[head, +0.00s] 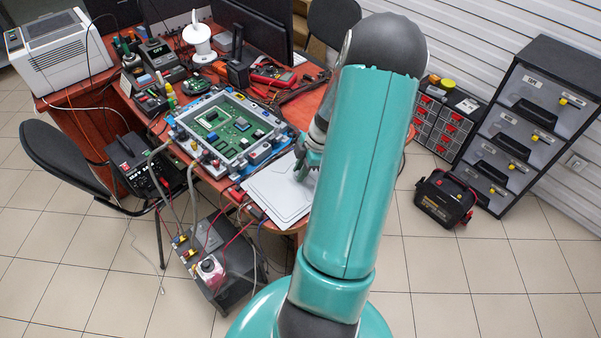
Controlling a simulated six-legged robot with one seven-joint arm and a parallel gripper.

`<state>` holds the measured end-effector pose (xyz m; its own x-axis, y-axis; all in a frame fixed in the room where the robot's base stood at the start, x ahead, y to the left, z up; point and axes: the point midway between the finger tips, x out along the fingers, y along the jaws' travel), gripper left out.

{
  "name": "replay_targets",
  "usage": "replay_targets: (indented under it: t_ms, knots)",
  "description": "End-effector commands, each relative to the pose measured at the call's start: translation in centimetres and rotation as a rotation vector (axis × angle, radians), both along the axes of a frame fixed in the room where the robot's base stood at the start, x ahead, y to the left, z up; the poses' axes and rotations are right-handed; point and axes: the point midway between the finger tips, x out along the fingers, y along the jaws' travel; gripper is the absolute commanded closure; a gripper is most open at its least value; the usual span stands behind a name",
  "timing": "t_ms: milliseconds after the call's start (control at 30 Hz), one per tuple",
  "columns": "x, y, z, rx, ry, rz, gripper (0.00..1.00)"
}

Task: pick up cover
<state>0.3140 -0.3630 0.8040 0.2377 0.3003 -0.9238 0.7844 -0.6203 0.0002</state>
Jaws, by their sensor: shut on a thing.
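A flat light-grey panel, which looks like the cover (277,203), lies at the front edge of the red-brown desk, right of the board tester. My gripper (301,172) is at the cover's upper right part, with its fingers pointing down onto it. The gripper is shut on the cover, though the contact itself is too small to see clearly. My teal arm hides the cover's right side and part of the desk behind it. I cannot tell whether the cover is raised off the desk.
A blue-framed tester with a green circuit board (232,126) sits just left of the cover. A dark box with hoses (225,262) stands on the floor below. A black chair (68,158) is at left. A drawer cabinet (535,120) and a black case (443,199) stand right.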

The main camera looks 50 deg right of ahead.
Motion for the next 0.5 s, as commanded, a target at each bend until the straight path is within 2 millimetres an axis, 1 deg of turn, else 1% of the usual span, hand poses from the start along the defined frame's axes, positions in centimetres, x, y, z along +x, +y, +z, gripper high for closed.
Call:
replay_targets:
  t_ms: [167, 267, 400, 500]
  knots:
    - [0.0, -0.1, 2.5, -0.004, -0.001, 0.0, 0.97]
    - [0.1, -0.1, 4.9, -0.007, -0.002, 0.0, 0.97]
    - [0.0, -0.1, 9.1, -0.008, -0.002, 0.0, 0.97]
    - [0.0, -0.1, 11.8, -0.007, -0.002, 0.001, 0.97]
